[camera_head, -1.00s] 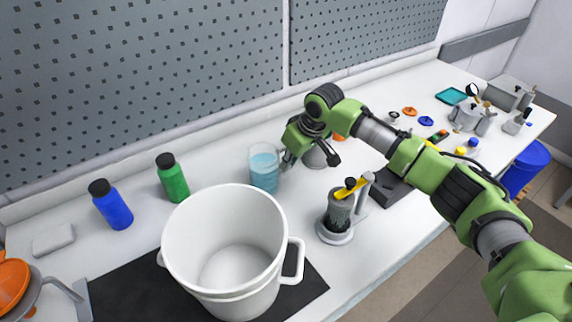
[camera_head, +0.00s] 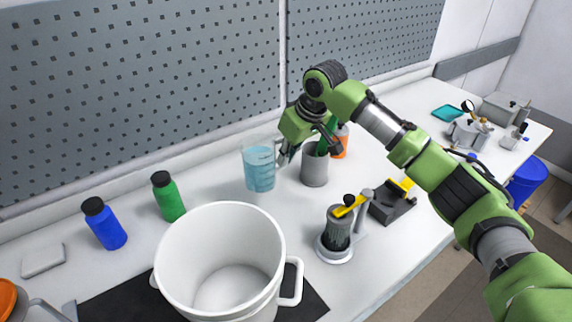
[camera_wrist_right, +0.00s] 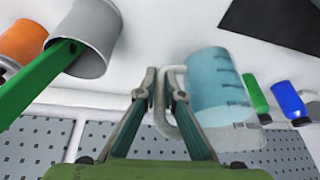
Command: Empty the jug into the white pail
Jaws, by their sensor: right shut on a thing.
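The clear jug (camera_head: 259,168) holds blue liquid and is upright, slightly above the bench behind the pail. My right gripper (camera_head: 284,154) is shut on the jug's handle, at the jug's right side. In the right wrist view the fingertips (camera_wrist_right: 163,88) close on the handle, and the jug (camera_wrist_right: 215,85) with its blue liquid shows beside them. The white pail (camera_head: 178,262) stands in front of the jug on a black mat (camera_head: 312,304). Its mouth is open and the visible inside is bare. My left gripper is not in view.
A green bottle (camera_head: 168,198) and a blue bottle (camera_head: 104,226) stand left of the jug. A grey cup (camera_head: 315,170) with a green item and an orange bottle (camera_head: 341,141) are right of it. A stand with a dark cylinder (camera_head: 337,230) is right of the pail.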

